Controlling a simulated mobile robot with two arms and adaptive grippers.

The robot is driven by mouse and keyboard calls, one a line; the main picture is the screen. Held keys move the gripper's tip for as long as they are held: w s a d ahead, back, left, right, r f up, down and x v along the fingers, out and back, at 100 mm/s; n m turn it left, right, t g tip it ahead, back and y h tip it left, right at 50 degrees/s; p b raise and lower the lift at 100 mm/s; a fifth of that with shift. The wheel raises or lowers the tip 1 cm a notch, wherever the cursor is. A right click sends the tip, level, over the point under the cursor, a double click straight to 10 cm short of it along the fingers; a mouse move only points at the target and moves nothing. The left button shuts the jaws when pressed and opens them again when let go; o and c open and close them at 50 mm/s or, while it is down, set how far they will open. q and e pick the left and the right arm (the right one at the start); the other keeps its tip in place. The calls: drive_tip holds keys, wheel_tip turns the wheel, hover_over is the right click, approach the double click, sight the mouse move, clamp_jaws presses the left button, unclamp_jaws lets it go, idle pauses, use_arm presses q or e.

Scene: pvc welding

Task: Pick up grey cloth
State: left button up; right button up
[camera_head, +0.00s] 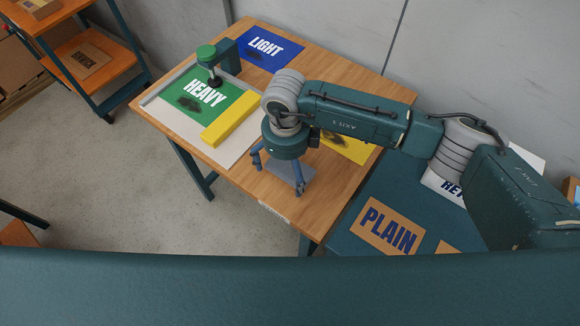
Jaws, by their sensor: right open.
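A small grey cloth (288,173) lies on the wooden table (240,178) near its front right part, partly hidden by my right gripper. My right gripper (278,172) points down over the cloth with its fingers spread apart. One finger is left of the cloth and the other is at its front right. I cannot tell whether the fingertips touch the table or the cloth. My left gripper is not in view.
A green HEAVY sheet (207,97), yellow bar (229,120) and green-topped press (207,56) are to the left. A blue LIGHT sheet (272,48) lies behind. My arm partly covers a yellow sheet (347,149). A teal surface with a PLAIN card (388,228) is at right.

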sight(287, 171)
drive_tip(key=c, duration=1.3)
drive_tip(key=shift+o, duration=0.2)
drive_tip(key=shift+r, duration=0.15)
wheel_tip(287, 171, up, 18)
drive_tip(key=b, duration=0.4)
drive_tip(key=shift+r, duration=0.9)
drive_tip(key=o, duration=0.5)
drive_tip(key=c, duration=0.4)
drive_tip(key=shift+w, duration=0.1)
